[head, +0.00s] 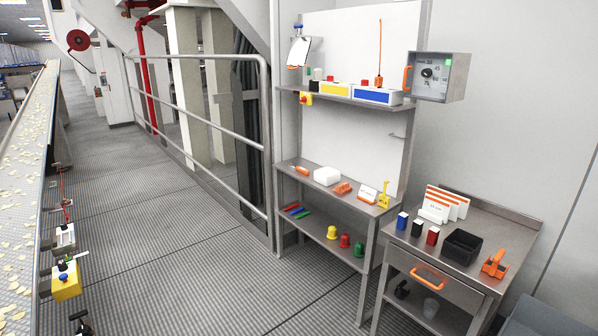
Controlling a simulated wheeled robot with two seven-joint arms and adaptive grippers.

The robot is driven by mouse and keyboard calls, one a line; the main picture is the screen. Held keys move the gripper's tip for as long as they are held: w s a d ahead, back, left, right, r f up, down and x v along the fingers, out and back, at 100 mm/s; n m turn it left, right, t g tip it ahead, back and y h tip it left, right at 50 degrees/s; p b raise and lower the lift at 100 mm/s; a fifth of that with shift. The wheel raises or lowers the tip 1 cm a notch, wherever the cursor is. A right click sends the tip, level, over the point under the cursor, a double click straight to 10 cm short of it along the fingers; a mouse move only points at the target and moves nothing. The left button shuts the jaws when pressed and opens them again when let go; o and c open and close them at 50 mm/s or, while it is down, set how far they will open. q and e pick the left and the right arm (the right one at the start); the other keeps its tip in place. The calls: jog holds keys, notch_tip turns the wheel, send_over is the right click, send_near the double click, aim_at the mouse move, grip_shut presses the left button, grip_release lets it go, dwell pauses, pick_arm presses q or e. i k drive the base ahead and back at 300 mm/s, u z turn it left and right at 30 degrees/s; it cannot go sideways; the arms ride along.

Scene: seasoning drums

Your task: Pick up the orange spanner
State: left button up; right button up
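I cannot make out a clear spanner shape in the head view. A small orange item (300,169) lies at the left end of the middle shelf. A short orange item (342,188) lies farther right on the same shelf, between a white block and a white card. A larger orange object (494,266) stands at the right of the grey side table. A thin orange tool (379,55) stands upright on the top shelf. Which of these is the spanner is too small to tell. Neither of my grippers is in view.
A shelf rack (325,206) stands beside the side table (505,229), which holds a black bin (463,247), small coloured boxes and white-orange cards. A conveyor (22,170) runs along the left. A grey railing (200,130) is behind. The ribbed floor (200,270) between is clear.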

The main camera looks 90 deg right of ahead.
aim_at(300, 169)
jog(key=u, duration=0.1)
jog(key=k, duration=0.95)
jog(key=z, duration=1.65)
jog(key=i, duration=1.35)
jog(key=z, duration=0.9)
jog(key=i, duration=2.15)
jog(key=u, duration=1)
jog(key=i, duration=1.5)
jog(key=z, duration=0.2)
